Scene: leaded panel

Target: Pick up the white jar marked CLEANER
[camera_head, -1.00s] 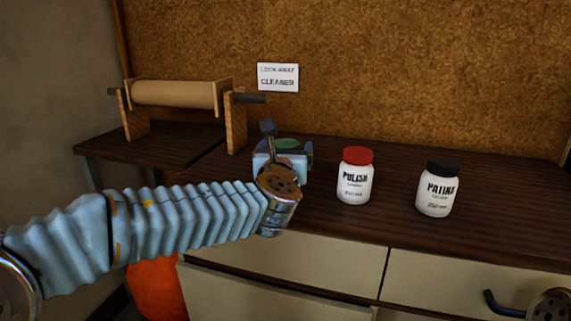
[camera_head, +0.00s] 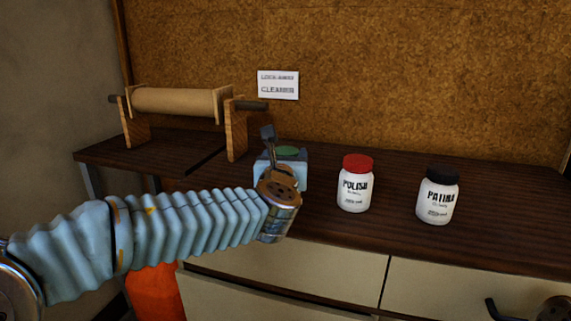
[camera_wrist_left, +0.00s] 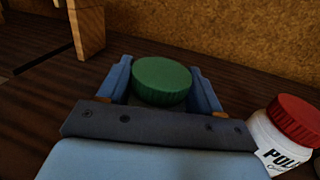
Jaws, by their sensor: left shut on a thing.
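A jar with a green ribbed lid (camera_wrist_left: 162,80) stands between the fingers of my left gripper (camera_wrist_left: 160,88). The gripper is shut on it, with one blue finger on each side. In the head view, the green lid (camera_head: 287,152) shows just behind my left gripper (camera_head: 281,168), over the dark bench. The jar's body and any label are hidden by the gripper, so I cannot read CLEANER on it. Part of my right gripper (camera_head: 491,310) shows at the bottom right corner, cut off by the frame edge.
A white jar with a red lid marked POLISH (camera_head: 356,185) stands close to the right. A black-lidded jar marked PATINA (camera_head: 438,198) is further right. A paper roll on a wooden stand (camera_head: 180,102) is at left. A CLEANER sign (camera_head: 278,85) hangs on the cork wall.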

